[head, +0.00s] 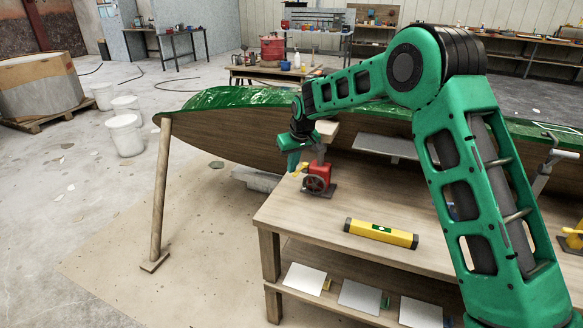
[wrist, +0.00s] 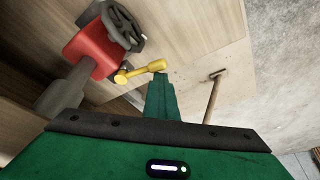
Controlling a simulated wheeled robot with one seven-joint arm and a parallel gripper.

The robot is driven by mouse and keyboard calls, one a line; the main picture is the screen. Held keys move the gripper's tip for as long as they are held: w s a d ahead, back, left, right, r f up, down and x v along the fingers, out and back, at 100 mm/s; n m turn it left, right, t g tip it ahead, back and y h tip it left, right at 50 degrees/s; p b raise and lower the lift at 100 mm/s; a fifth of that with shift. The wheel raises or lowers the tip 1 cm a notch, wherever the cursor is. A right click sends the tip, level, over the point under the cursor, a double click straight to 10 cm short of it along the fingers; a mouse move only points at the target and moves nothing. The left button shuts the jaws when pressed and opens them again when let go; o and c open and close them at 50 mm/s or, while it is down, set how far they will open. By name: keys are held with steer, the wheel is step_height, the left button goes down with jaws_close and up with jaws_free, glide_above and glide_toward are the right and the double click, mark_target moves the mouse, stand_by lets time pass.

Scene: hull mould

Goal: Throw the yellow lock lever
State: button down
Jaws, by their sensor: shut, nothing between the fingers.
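The yellow lock lever (wrist: 140,71) sticks out from the side of a red clamp body (wrist: 92,50) with a dark handwheel (wrist: 126,24). In the head view the lever (head: 299,169) shows small at the left of the red body (head: 318,178), near the workbench's far left corner. My gripper (wrist: 160,82) is shut and empty. Its green fingertips are right beside the lever's free end in the wrist view; I cannot tell whether they touch. In the head view my gripper (head: 291,164) points down at the lever.
The wooden workbench (head: 290,215) carries a yellow spirit level (head: 381,233). The green-topped hull (head: 235,140) lies behind the bench, with a wooden prop (head: 161,190) under its left end. Bare bench top lies between clamp and level. White buckets (head: 127,135) stand at left.

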steer(key=shift+d+f, duration=0.2)
steer(key=shift+d, duration=0.05)
steer(key=r, duration=0.1)
steer(key=d+r, duration=0.1)
steer(key=r, duration=0.2)
steer(key=shift+w+d+r, duration=0.1)
steer(key=shift+d+r, duration=0.15)
steer(key=shift+r, duration=0.15)
steer(key=shift+s+a+r, duration=0.15)
steer(key=shift+s+r, duration=0.35)
steer(key=shift+r, duration=0.25)
steer(key=shift+s+a+r, duration=0.1)
steer(key=shift+s+r, duration=0.35)
steer(key=shift+r, duration=0.3)
